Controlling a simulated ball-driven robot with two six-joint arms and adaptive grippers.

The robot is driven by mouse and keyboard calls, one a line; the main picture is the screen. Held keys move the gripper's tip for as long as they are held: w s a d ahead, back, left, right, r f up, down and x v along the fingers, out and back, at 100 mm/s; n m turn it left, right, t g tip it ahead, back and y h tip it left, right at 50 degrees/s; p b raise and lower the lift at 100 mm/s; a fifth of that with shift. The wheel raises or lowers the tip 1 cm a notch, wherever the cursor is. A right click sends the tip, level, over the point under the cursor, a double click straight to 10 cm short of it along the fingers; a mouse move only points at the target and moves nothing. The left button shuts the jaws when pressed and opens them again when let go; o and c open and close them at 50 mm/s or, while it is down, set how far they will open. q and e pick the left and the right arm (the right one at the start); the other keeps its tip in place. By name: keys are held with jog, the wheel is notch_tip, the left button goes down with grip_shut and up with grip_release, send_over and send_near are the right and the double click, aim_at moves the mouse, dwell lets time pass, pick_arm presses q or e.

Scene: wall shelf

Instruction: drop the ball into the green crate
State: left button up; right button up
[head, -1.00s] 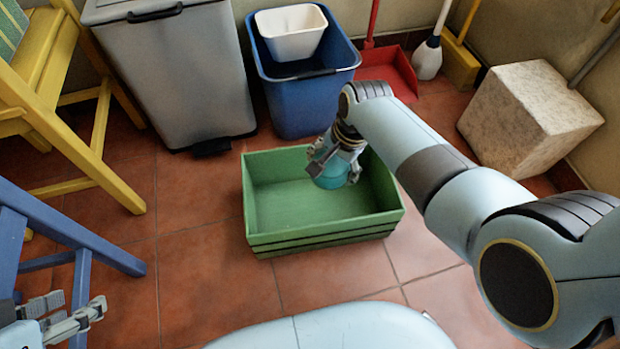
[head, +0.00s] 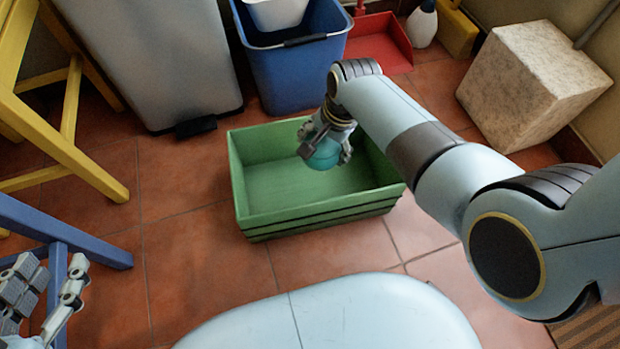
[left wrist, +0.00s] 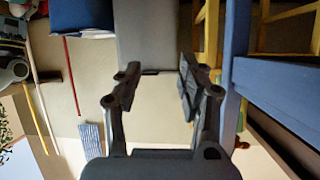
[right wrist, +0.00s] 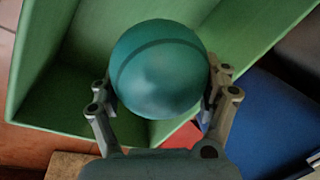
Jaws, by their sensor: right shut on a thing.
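The teal ball (head: 322,154) is held between the fingers of my right gripper (head: 326,145), over the inside of the green crate (head: 318,218) in the head view. In the right wrist view the ball (right wrist: 160,70) sits between both fingers, with the crate's green walls (right wrist: 262,40) behind it. The exact height of the ball above the crate floor is hard to tell. The visible part of the crate floor is bare. My left gripper (head: 45,295) is at the lower left of the head view, away from the crate. In the left wrist view its fingers (left wrist: 158,85) are apart with nothing between them.
Behind the crate stand a grey bin (head: 155,60) and a blue bin (head: 295,72) with a white tub (head: 277,12). A red dustpan (head: 380,45) and a speckled block (head: 530,85) are at the back right. Yellow (head: 62,150) and blue (head: 70,230) wooden frames stand left.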

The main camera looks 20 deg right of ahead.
jog(key=shift+f, duration=0.3)
jog(key=o, duration=1.1)
jog(key=r, duration=0.4)
jog(key=s+d+r, duration=0.1)
jog(key=r, duration=0.3)
jog(key=s+r, duration=0.1)
jog(key=r, duration=0.2)
jog(key=shift+d+r, duration=0.25)
jog(key=shift+r, duration=0.15)
